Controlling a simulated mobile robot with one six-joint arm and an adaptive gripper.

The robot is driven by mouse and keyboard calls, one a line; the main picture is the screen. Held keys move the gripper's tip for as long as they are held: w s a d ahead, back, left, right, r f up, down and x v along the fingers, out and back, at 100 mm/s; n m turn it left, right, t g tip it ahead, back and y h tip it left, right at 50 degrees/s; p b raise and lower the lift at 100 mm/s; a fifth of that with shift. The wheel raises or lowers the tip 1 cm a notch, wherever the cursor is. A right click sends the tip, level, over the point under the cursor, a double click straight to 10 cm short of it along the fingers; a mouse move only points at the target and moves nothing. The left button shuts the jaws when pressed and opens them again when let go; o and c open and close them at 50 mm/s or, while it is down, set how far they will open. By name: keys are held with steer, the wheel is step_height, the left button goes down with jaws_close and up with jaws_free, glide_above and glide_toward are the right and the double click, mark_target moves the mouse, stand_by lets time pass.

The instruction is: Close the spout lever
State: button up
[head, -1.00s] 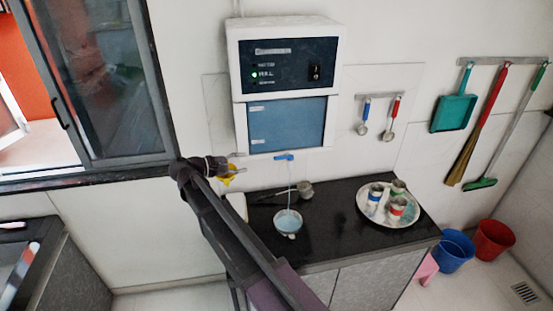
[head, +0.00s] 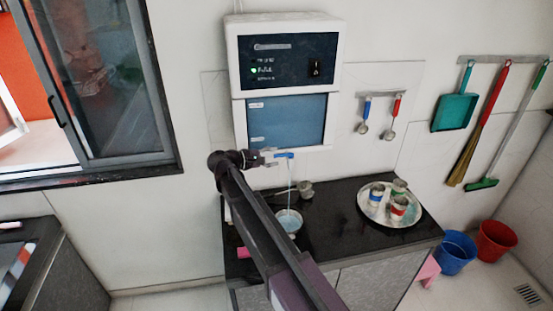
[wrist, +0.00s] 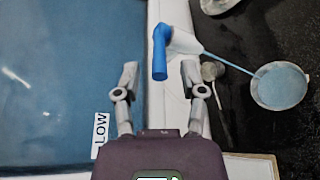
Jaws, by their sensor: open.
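The blue spout lever (head: 284,155) sits under the front of the white water purifier (head: 283,60). A thin stream of water (head: 290,185) runs from the spout into a bowl (head: 289,217) on the black counter. In the wrist view, the lever (wrist: 160,50) lies ahead of my gripper (wrist: 160,77), its lower end between the two fingertips with gaps on both sides. My gripper (head: 267,157) is open and empty, just left of the lever in the head view. The bowl (wrist: 279,87) with bluish water also shows in the wrist view; contact with the lever cannot be seen.
A small metal pot (head: 306,190) stands behind the bowl. A round tray (head: 366,212) with several cups is at the counter's right. Two ladles (head: 380,115) hang on the wall. The wall window (head: 110,75) is at left. Buckets (head: 454,252) stand on the floor.

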steer(key=shift+x, duration=0.85)
steer(key=shift+c, duration=0.2)
jaws_close()
